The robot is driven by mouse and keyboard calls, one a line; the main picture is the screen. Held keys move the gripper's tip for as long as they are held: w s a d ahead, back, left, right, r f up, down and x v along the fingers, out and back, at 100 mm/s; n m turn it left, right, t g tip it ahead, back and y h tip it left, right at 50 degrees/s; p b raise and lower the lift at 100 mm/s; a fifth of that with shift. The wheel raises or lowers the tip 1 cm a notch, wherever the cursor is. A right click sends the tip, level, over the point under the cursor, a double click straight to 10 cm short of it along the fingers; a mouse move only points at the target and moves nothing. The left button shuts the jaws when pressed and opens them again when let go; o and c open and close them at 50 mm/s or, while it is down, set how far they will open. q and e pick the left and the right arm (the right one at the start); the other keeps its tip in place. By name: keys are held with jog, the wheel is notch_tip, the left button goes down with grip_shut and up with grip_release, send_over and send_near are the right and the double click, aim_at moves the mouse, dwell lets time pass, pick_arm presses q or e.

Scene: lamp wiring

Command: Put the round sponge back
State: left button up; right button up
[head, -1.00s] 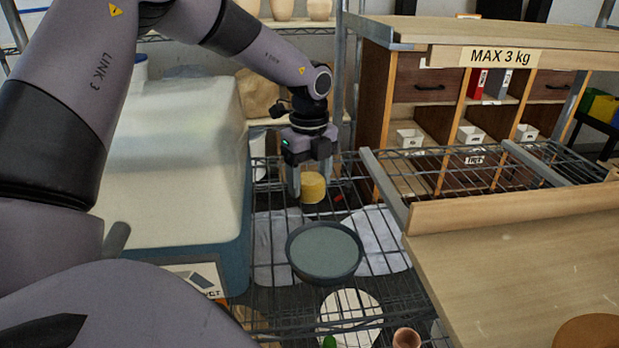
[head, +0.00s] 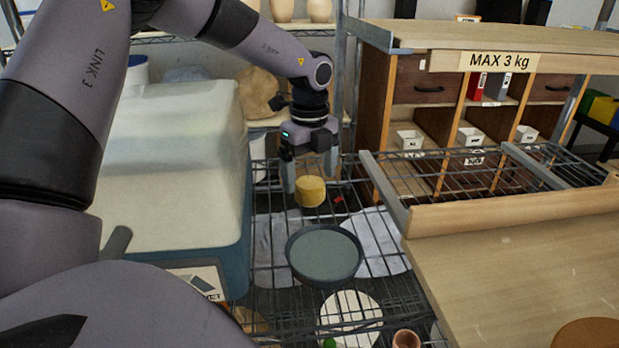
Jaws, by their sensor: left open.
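The round sponge (head: 310,191) is a short yellow cylinder at the back of the wire rack, behind the dark round bowl. My left gripper (head: 310,180) points down just above and around the sponge, its jaws open. One finger shows at the left of the sponge and one at its right behind. I cannot tell whether the fingers touch it. My right gripper is not in view.
A dark bowl (head: 324,254) with a grey-green inside stands on the wire rack in front of the sponge. A large pale block in a blue tub (head: 243,262) stands to the left. A wooden board (head: 520,260) lies to the right. Wooden cubbyholes (head: 437,128) stand behind.

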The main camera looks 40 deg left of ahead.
aim_at(313, 181)
pick_arm(q)
jog(key=r, duration=0.5)
jog(key=shift+w+d, duration=0.15)
jog(key=shift+w, duration=0.1)
jog(key=shift+f, duration=0.1)
